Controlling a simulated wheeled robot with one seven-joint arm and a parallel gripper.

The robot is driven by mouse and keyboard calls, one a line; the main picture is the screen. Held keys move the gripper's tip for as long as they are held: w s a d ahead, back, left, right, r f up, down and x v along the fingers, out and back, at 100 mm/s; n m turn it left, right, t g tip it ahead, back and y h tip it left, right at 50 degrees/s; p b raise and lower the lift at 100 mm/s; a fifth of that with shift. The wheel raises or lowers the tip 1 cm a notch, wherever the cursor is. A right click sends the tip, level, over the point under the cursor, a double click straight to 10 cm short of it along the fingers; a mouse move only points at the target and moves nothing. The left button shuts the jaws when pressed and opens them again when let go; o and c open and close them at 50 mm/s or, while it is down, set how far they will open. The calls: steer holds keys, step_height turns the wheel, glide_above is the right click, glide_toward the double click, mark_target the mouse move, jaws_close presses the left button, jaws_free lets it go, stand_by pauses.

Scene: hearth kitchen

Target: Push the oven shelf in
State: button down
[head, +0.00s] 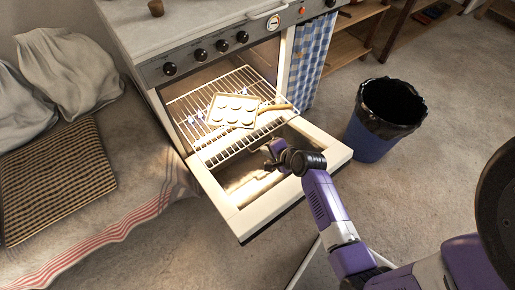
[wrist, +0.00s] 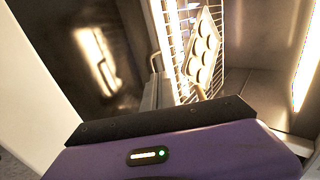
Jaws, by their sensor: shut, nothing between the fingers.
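The oven shelf (head: 178,108) is a wire rack inside the lit oven, and its front part sticks out over the open oven door (head: 221,203). A tray with several round shapes (head: 232,110) and a wooden-looking handle (head: 275,107) lies on the rack. My gripper (head: 270,158) is low over the open door, just in front of the rack's front edge; whether they touch I cannot tell. Its fingers are shut and empty. In the wrist view the rack (wrist: 185,60) and tray (wrist: 204,50) show beyond my gripper's body, which hides the fingertips.
A blue bin with a black liner (head: 385,112) stands on the floor to the right. A checked blue cloth (head: 313,55) hangs beside the oven. A bench with cushions (head: 60,175) is at the left.

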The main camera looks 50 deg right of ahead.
mark_target(220, 106)
steer(key=b+x, duration=0.3)
steer(key=x, duration=0.6)
steer(key=shift+w+d+f, duration=0.1)
steer(key=shift+w, duration=0.05)
steer(key=shift+w, duration=0.15)
steer(key=w+d+b, duration=0.2)
steer(key=w+b, duration=0.2)
steer(key=w, duration=0.4)
steer(key=w+d+b, duration=0.2)
steer(key=w+b, duration=0.2)
steer(key=w, duration=0.4)
steer(key=w+d+b, duration=0.3)
steer(key=w+b, duration=0.2)
steer(key=w, duration=0.3)
steer(key=shift+w+f, duration=0.1)
steer(key=shift+f, duration=0.1)
steer(key=shift+w+d+r+b, duration=0.2)
steer(key=shift+w+b, duration=0.25)
steer(key=shift+w, duration=0.2)
